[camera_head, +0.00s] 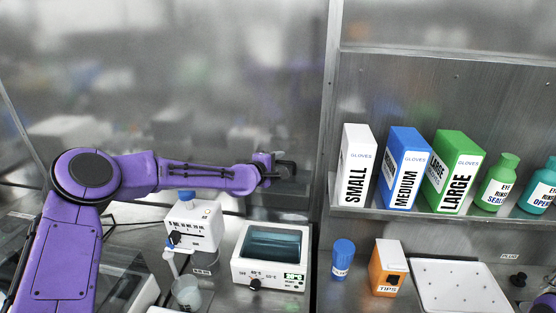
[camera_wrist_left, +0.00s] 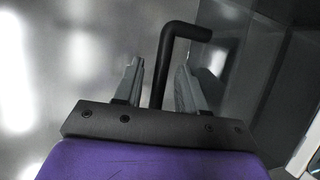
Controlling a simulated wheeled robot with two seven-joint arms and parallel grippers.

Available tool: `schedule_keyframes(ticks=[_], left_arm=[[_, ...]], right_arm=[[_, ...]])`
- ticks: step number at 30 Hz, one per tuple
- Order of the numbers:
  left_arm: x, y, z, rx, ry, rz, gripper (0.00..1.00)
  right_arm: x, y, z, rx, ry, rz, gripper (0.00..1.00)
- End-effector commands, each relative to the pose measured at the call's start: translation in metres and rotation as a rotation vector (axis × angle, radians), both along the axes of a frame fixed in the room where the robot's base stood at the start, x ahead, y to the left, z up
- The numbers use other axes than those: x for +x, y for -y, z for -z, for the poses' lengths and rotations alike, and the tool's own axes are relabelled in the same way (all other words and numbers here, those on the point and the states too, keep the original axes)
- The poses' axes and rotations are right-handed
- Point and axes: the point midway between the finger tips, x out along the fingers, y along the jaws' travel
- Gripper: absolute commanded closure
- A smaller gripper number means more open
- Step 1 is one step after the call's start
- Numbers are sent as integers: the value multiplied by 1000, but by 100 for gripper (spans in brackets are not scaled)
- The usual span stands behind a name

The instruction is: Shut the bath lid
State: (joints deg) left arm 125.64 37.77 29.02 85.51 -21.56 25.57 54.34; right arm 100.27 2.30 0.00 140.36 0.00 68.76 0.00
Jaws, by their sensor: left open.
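The bath (camera_head: 241,270) is a white box on the counter with a dark knob and a small green display on its front. Teal shows through its rectangular top; I cannot make out a separate lid panel in the head view. My left gripper (camera_head: 285,170) is above and behind the bath, apart from its body. In the left wrist view the gripper (camera_wrist_left: 158,72) is open, with a black bent bar (camera_wrist_left: 167,50) showing between its two grey fingers. The bar looks like a handle; I cannot tell whether the fingers touch it. My right gripper is not in view.
A white device (camera_head: 195,227) with a blue cap stands left of the bath, with a beaker (camera_head: 187,293) before it. A blue-capped bottle (camera_head: 343,260) and an orange tips box (camera_head: 388,268) stand right. A shelf (camera_head: 400,214) holds glove boxes and bottles.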

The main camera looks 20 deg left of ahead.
Motion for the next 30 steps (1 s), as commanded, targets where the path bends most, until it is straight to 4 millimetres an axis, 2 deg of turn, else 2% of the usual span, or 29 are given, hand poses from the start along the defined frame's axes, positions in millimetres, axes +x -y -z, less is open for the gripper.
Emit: schedule_keyframes(ticks=[8, 9, 12, 18, 22, 26, 30], left_arm=[[2, 0, 1, 0, 0, 0, 60], [2, 0, 1, 0, 0, 0, 73], [2, 0, 1, 0, 0, 0, 100], [2, 0, 2, 1, 2, 0, 100], [-3, 2, 3, 6, 23, 1, 100], [-14, 5, 6, 16, 75, 1, 100], [-34, 9, 7, 38, 163, 1, 100]], right_arm=[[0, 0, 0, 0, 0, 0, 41], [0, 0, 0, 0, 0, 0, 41], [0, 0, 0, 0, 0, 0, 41], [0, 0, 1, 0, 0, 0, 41], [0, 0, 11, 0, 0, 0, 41], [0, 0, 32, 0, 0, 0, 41], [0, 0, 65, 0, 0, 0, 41]])
